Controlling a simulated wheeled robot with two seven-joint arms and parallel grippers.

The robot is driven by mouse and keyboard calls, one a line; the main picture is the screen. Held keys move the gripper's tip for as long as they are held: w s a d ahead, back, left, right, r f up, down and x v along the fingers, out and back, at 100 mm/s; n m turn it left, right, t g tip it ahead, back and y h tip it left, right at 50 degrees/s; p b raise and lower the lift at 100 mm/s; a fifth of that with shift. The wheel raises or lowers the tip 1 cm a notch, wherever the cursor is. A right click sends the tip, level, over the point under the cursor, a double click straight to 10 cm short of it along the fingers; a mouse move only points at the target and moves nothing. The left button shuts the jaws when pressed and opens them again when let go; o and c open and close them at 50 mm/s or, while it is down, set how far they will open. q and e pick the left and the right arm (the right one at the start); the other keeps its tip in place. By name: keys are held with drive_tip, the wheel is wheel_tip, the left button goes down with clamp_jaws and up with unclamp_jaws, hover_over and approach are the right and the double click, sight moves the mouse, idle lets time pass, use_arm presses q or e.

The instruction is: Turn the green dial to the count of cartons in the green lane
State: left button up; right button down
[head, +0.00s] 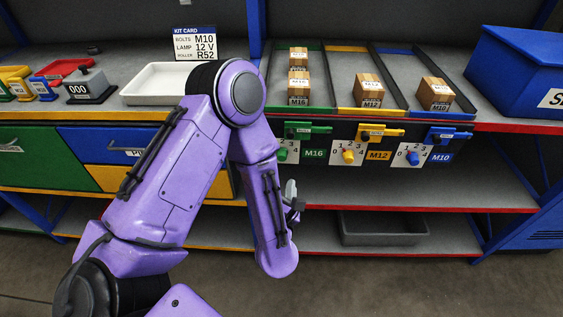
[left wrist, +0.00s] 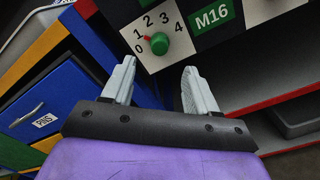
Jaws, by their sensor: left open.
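The green dial (left wrist: 160,43) sits on a white plate numbered 0 to 4 beside the M16 label, and its red pointer is toward 1. In the head view the green dial (head: 282,154) is partly hidden by my left arm. The green lane (head: 274,82) holds a carton (head: 298,57) at the back and stacked-looking cartons (head: 299,88) in front; I cannot tell their exact number. My left gripper (left wrist: 159,68) is open and empty, its fingertips just short of the dial and apart from it. It shows small in the head view (head: 292,196). My right gripper is out of view.
The yellow lane's dial (head: 348,156) and the blue lane's dial (head: 413,158) are to the right. Colored lever tabs stick out above the dials. A white tray (head: 128,98), a counter box (head: 90,86) and drawers are at left. A grey bin (head: 384,230) sits on the lower shelf.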

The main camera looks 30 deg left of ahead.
sight(282, 159)
use_arm(q)
drive_tip(key=p+x, duration=0.1)
drive_tip(key=x, duration=0.6)
drive_tip(key=shift+a+p, duration=0.15)
drive_tip(key=shift+p, duration=0.15)
drive_tip(key=shift+w+a, duration=0.25)
drive_tip(key=shift+w, duration=0.3)
drive_tip(key=c, duration=1)
